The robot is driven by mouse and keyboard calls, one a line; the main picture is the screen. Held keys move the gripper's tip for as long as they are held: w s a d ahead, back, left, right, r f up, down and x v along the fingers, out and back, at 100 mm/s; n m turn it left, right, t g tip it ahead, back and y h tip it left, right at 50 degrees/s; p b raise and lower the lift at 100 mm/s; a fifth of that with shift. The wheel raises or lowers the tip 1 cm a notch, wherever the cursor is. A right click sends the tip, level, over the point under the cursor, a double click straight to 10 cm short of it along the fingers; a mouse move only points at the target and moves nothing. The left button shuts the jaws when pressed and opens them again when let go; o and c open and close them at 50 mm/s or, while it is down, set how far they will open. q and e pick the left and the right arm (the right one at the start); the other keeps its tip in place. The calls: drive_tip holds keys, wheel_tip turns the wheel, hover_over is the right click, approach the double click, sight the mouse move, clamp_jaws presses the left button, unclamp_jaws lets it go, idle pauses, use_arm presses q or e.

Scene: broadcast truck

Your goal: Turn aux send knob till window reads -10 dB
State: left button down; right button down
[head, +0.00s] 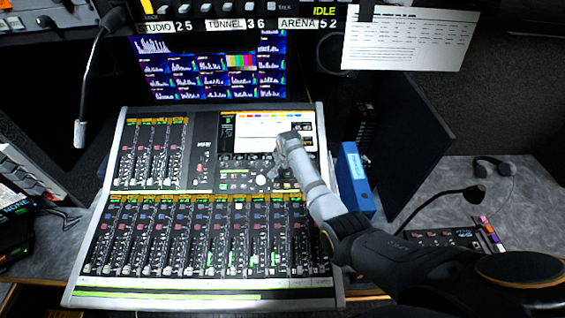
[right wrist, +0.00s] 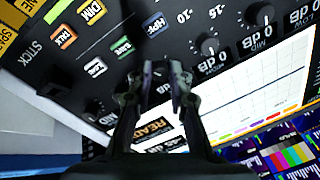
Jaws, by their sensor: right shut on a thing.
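My right gripper (head: 279,178) reaches down to the upper right part of the mixing console (head: 72,290), just below its bright screen (head: 250,132). In the right wrist view its fingers (right wrist: 158,80) are closed around a small dark knob, mostly hidden between the fingertips. Scale marks -15 and -10 (right wrist: 200,14) are printed near it. An orange panel (right wrist: 155,126) with partly covered letters, starting "READ", lies behind the fingers. Dark windows with 0 dB (right wrist: 298,16) stand along the screen edge. I cannot make out the aux send reading. My left gripper is out of view.
Coloured buttons, including HPF (right wrist: 157,26), and other knobs (right wrist: 208,46) sit close around the fingers. A blue binder (head: 355,178) stands right of the console, near my arm. A headset (head: 494,166) lies at far right.

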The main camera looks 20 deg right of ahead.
drive_tip(key=c, duration=1.2)
unclamp_jaws()
drive_tip(key=shift+r, duration=0.1)
drive_tip(key=v, duration=1.1)
drive_tip(key=shift+s+r, duration=0.2)
drive_tip(key=shift+r, duration=0.15)
